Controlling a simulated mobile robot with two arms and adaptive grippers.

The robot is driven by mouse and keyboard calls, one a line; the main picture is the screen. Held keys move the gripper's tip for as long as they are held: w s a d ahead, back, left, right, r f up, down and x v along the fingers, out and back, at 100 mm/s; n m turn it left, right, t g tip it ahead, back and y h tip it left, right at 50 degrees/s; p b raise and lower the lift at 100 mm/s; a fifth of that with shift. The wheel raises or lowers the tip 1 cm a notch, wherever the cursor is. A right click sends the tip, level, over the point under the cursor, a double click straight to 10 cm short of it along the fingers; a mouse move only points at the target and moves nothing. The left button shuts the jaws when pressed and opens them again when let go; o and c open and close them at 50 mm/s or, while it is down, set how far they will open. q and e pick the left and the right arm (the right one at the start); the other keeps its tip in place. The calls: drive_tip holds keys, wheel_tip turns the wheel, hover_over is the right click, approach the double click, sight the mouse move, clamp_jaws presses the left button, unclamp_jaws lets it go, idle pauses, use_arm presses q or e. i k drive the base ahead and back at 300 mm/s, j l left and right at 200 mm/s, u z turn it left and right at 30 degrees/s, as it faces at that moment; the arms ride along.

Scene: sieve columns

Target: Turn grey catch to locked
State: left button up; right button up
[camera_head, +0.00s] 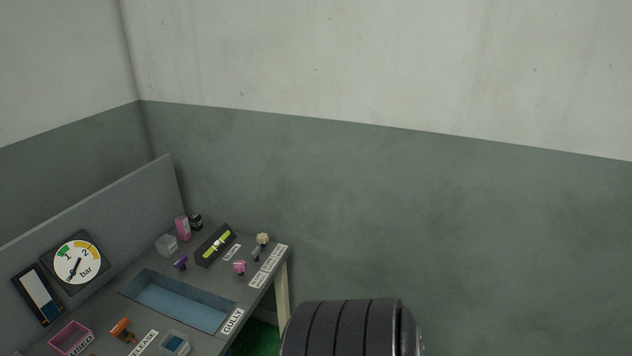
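A small grey piece (256,253), which may be the grey catch, is at the far right end of the grey bench (212,272), beside a beige knob (263,239). It is too small to tell which way it is turned. A long white label (268,266) lies along the bench edge near it; I cannot read its words for sure. Neither of my grippers is in view.
The bench has a sunken blue basin (180,304), a pink knob (240,267), a purple knob (181,262), an orange handle (122,329), a pink open box (71,338) and a black-framed yellow-green level (216,244). A round bar gauge (78,262) stands behind. Walls close the corner.

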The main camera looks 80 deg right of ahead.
sight(255, 254)
drive_tip(key=z, duration=2)
